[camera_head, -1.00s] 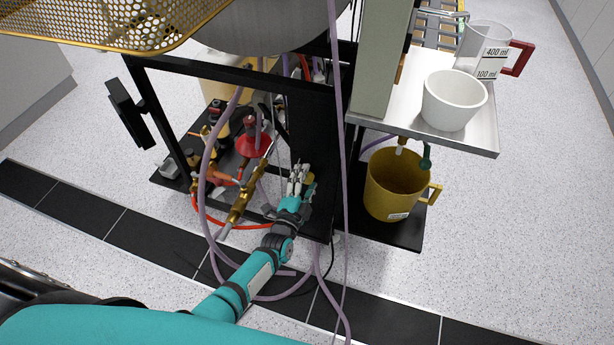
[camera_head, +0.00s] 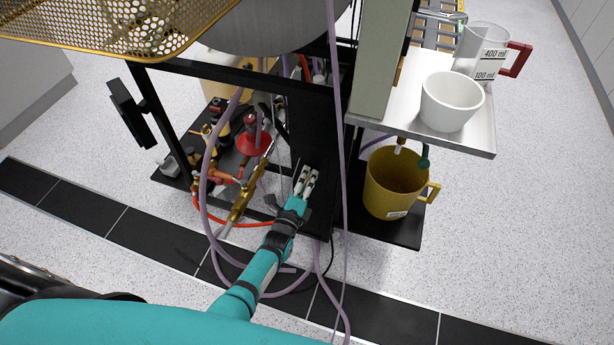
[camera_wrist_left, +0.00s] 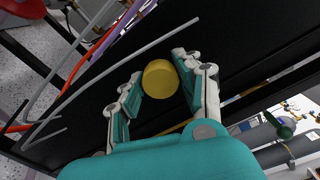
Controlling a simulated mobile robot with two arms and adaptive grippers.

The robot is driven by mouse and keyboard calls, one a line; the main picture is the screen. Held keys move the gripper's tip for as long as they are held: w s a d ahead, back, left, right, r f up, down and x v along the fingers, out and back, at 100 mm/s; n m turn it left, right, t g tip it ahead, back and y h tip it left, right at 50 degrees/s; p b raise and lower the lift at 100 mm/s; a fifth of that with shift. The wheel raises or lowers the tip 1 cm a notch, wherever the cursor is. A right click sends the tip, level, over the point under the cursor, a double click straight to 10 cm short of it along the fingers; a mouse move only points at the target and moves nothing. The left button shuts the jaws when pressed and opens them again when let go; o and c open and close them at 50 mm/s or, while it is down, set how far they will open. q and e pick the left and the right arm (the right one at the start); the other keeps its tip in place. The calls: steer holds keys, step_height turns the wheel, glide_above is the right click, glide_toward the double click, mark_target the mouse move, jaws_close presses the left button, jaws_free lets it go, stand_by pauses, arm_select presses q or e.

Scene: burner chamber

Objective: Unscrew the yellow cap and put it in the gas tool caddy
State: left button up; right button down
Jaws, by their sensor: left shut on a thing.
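The yellow cap (camera_wrist_left: 160,78) is a round yellow disc between the fingertips of my left gripper in the left wrist view. My left gripper (camera_wrist_left: 158,90) is shut on it, in front of a black panel. In the head view my left gripper (camera_head: 309,177) is at the lower front of the black frame, and the cap is not clearly visible there. I cannot tell for sure which thing is the gas tool caddy; a yellow mug-like container (camera_head: 393,184) stands on the low black shelf to the right. My right gripper is not in view.
Purple hoses (camera_head: 206,185) loop left of my arm, and one hangs to its right. A brass valve piece (camera_head: 244,195) and red funnel-like part (camera_head: 253,137) are left. A white bowl (camera_head: 451,101) stands on a metal side shelf (camera_head: 475,137). Floor at right is clear.

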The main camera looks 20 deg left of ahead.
arm_select(q)
jaws_close()
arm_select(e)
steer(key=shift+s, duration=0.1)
arm_select(q)
steer(key=shift+r, duration=0.1)
steer(key=n, duration=1.1)
steer(key=shift+n, duration=0.3)
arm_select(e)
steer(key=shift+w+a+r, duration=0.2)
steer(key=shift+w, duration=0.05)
